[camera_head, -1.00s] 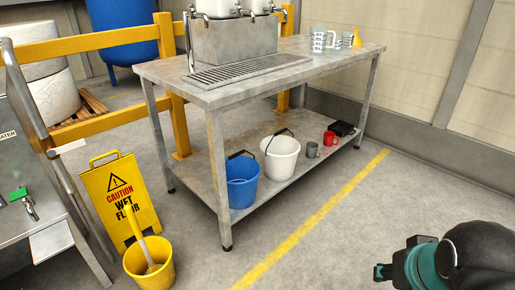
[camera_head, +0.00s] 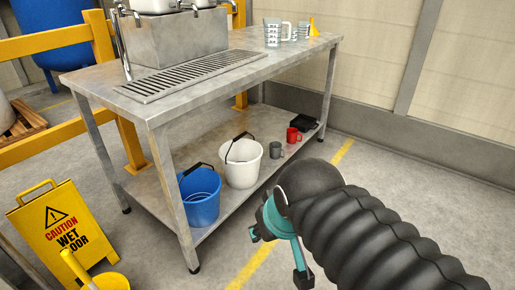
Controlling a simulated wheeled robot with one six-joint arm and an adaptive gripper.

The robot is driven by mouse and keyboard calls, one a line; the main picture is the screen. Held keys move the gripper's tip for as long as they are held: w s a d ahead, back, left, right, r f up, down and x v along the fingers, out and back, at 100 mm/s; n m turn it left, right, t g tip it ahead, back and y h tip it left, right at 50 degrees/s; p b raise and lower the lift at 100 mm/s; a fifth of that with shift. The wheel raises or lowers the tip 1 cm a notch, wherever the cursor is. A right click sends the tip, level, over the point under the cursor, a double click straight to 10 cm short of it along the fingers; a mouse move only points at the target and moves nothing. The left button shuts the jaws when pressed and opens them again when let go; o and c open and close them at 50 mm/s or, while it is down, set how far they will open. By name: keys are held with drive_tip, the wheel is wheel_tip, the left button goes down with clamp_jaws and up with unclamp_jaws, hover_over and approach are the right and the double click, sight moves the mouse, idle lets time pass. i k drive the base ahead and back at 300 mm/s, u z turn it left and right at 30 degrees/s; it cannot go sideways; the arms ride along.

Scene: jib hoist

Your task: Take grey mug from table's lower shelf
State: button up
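The grey mug (camera_head: 276,150) stands upright on the table's lower shelf (camera_head: 228,219), between the white bucket and the red mug. My gripper (camera_head: 278,257) is in front of the table, at the lower middle of the view. It appears below and in front of the grey mug in the picture, clear of it. Its two fingertips look spread apart with nothing between them. The black bellows-covered arm hides part of the floor at the lower right. The grey mug is in full view.
The metal tabletop (camera_head: 215,85) overhangs the shelf. A yellow wet-floor sign (camera_head: 62,228) stands at left. The floor at right is clear.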

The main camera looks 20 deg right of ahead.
sight(278, 152)
drive_tip(key=z, duration=0.15)
drive_tip(key=i, duration=0.7)
drive_tip(key=z, duration=0.95)
drive_tip(key=i, duration=0.55)
drive_tip(key=z, duration=0.65)
